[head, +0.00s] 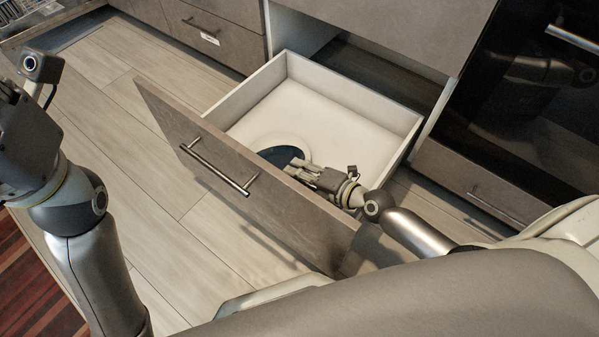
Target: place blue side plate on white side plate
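The dark blue side plate (283,154) lies in the open drawer (345,105), near the drawer's front. The white side plate (270,139) shows as a pale rim around and behind the blue one. The blue plate appears to be over it, though I cannot tell if they touch. My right gripper (296,168) reaches into the drawer from the right, with its fingers at the blue plate's near right edge. Whether the fingers are open or shut on the plate is too small to tell. My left arm is at the left edge, and its gripper's fingers are out of view.
The drawer's front panel (230,165) with a bar handle (215,170) stands between the plates and the open floor (130,130). Closed drawers (215,35) are behind. A dark glossy oven front (540,90) is at the right. The drawer's back half is empty.

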